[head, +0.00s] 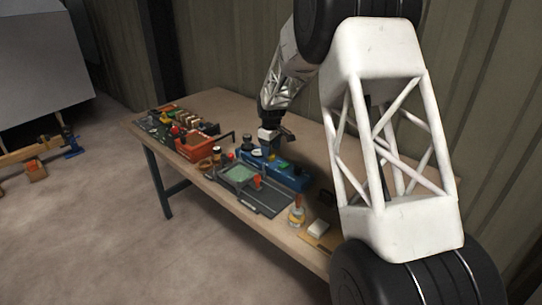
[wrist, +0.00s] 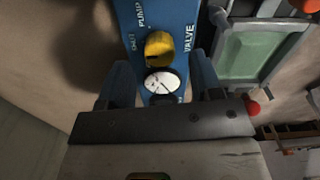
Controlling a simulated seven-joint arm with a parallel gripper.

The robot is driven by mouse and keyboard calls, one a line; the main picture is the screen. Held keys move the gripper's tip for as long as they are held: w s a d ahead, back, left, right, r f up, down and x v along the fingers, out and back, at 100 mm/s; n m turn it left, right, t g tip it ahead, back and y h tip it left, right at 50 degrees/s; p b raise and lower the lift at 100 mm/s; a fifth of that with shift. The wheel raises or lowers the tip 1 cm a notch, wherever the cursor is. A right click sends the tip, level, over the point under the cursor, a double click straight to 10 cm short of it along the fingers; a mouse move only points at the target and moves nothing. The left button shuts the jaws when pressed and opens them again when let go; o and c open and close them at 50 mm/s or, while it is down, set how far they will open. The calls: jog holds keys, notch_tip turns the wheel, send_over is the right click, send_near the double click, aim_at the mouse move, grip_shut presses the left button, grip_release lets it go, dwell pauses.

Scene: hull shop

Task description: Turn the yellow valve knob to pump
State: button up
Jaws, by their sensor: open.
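The yellow valve knob (wrist: 158,48) sits on a blue panel (wrist: 178,15) in the wrist view, printed OUT, PUMP and VALVE. The PUMP lettering is above and left of the knob; which mark the knob points at I cannot tell. A round white gauge (wrist: 161,83) is just below the knob. My gripper (wrist: 160,62) is open, with one finger on each side of the panel, apart from the knob. In the head view my gripper (head: 270,143) is over the blue unit (head: 294,180), and the knob is small and partly hidden there.
A grey tray with a green pad (wrist: 250,48) lies close on the right in the wrist view. In the head view, an orange box (head: 196,147) and several small items crowd the bench's left.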

jog(key=shift+f, duration=1.75)
jog(key=c, duration=0.9)
jog(key=m, duration=1.1)
jog(key=shift+m, duration=0.4)
